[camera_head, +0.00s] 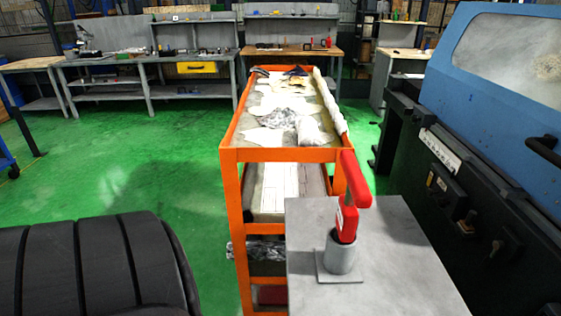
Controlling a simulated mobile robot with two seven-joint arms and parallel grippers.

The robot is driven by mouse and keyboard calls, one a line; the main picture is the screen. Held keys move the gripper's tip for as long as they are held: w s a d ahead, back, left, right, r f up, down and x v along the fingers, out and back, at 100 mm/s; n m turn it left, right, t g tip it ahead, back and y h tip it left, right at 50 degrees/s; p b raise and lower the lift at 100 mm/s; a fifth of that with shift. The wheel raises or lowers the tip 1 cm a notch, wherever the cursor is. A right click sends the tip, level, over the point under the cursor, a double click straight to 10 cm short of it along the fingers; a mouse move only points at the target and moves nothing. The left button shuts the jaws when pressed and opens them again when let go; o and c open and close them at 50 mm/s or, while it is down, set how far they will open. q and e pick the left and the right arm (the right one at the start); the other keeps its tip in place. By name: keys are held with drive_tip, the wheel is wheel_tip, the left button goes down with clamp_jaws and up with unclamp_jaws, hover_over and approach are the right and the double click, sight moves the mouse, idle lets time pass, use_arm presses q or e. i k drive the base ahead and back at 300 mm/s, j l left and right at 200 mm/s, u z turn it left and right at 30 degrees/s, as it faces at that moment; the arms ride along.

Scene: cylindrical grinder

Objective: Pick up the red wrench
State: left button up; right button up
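The red wrench (349,201) stands upright in a short grey cylindrical holder (340,254). Its upper part bends over to the right, and its lower end is hidden inside the holder. The holder sits on a square plate on a grey tabletop (400,265) at the lower right of the middle. Neither my left nor my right gripper shows in the head view.
An orange cart (231,200) with crumpled cloths and papers stands directly behind the grey tabletop. A blue and black machine (492,60) fills the right side. Workbenches (130,61) line the back. Green floor (130,165) is open to the left.

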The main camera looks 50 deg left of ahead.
sight(358, 194)
drive_tip(key=u, duration=1.3)
